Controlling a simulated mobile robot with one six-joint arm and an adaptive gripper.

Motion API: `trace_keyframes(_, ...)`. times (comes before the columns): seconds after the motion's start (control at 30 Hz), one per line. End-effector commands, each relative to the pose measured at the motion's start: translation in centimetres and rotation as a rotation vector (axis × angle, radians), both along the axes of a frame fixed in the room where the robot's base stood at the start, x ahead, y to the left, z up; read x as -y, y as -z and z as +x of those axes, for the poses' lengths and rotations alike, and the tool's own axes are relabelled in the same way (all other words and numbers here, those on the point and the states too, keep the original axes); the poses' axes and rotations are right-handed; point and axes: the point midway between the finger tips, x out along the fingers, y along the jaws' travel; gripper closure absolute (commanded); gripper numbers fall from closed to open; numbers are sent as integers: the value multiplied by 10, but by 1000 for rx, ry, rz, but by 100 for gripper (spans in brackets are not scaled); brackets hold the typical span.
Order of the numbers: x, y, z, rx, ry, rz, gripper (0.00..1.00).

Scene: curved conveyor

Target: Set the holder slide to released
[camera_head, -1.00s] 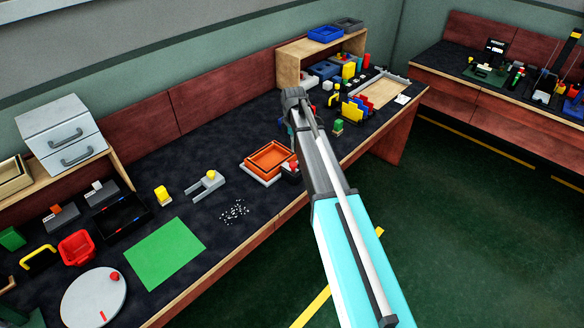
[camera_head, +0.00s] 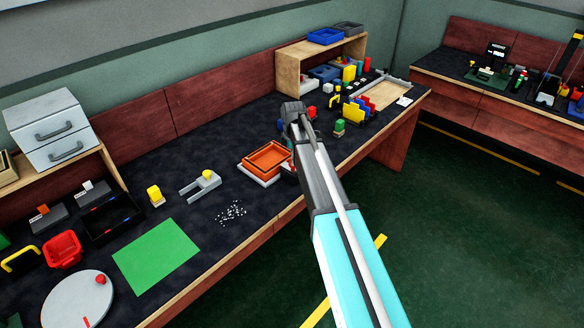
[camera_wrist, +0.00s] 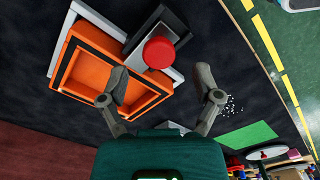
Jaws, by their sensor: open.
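An orange tray (camera_head: 245,166) with raised walls sits on a white base on the dark bench, left of my arm in the head view. In the wrist view the orange tray (camera_wrist: 68,82) fills the upper left. Beside it is a round red knob (camera_wrist: 159,52) on a grey and white block, which looks like the holder slide; its position marking cannot be read. My gripper (camera_wrist: 160,75) is open, with its fingers apart and the red knob beyond the gap between them. No contact shows. In the head view my arm hides the fingertips and most of the knob.
Left along the bench are a grey fixture with a yellow knob (camera_head: 207,175), scattered white bits (camera_head: 231,213), a green mat (camera_head: 156,257) and a grey turntable (camera_head: 77,300). A green-topped piece (camera_head: 340,126) and colored plates (camera_head: 358,108) stand right of my arm.

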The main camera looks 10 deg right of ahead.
Motion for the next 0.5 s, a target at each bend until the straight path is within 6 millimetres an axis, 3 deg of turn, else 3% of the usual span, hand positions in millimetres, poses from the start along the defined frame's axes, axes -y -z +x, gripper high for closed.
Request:
trace_keyframes(0.2, 0, 19, 0, 0, 0, 0, 18)
trace_keyframes(0.5, 0, 28, 0, 0, 0, 0, 18)
